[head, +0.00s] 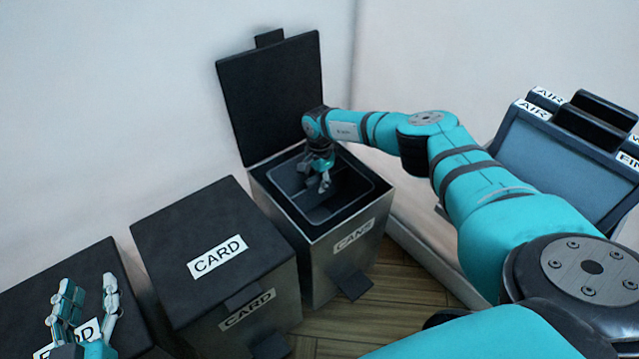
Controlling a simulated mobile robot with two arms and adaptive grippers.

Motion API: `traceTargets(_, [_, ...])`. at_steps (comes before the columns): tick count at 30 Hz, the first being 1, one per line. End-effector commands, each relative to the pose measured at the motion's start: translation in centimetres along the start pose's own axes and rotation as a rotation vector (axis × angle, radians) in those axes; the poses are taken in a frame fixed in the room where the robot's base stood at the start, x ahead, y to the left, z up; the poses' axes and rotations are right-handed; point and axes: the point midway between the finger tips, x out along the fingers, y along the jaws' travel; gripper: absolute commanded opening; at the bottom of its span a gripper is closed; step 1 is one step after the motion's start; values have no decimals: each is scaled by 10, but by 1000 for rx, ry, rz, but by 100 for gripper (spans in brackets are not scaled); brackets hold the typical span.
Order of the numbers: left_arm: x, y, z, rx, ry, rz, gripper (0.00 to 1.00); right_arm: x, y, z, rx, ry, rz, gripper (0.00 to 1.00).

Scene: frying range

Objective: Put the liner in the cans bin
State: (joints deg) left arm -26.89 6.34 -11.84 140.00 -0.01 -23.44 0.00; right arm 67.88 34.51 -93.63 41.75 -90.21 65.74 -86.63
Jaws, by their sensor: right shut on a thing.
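The cans bin (340,262) stands in the middle with its black lid (268,95) tilted up and open against the wall. A dark grey liner (303,213) with a rounded rim sits inside the bin's mouth, its lower part hidden by the walls. My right gripper (324,184) reaches down into the mouth from above and is shut on the liner; the exact grip point is small and dark. My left gripper (88,290) is open and empty at the lower left, above a lidded bin.
A closed bin labelled CARD (200,215) stands left of the cans bin. Another closed bin (100,262) is at the far left, its label partly hidden by my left gripper. A dark rack with labels (560,150) stands at the right. Wooden floor (400,300) shows in front.

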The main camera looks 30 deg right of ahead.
Motion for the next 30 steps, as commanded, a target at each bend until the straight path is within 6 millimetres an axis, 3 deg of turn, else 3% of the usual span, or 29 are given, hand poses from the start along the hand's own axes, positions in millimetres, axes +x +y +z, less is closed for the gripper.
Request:
traceTargets(26, [1, 3, -21, -3, 125, 6, 40, 4, 0, 0, 1, 0, -1, 0])
traceTargets(27, [1, 3, -21, -3, 124, 6, 40, 5, 0, 0, 0, 0, 0, 13])
traceTargets(30, [1, 3, -20, -3, 123, 6, 40, 5, 0, 0, 0, 0, 0, 26])
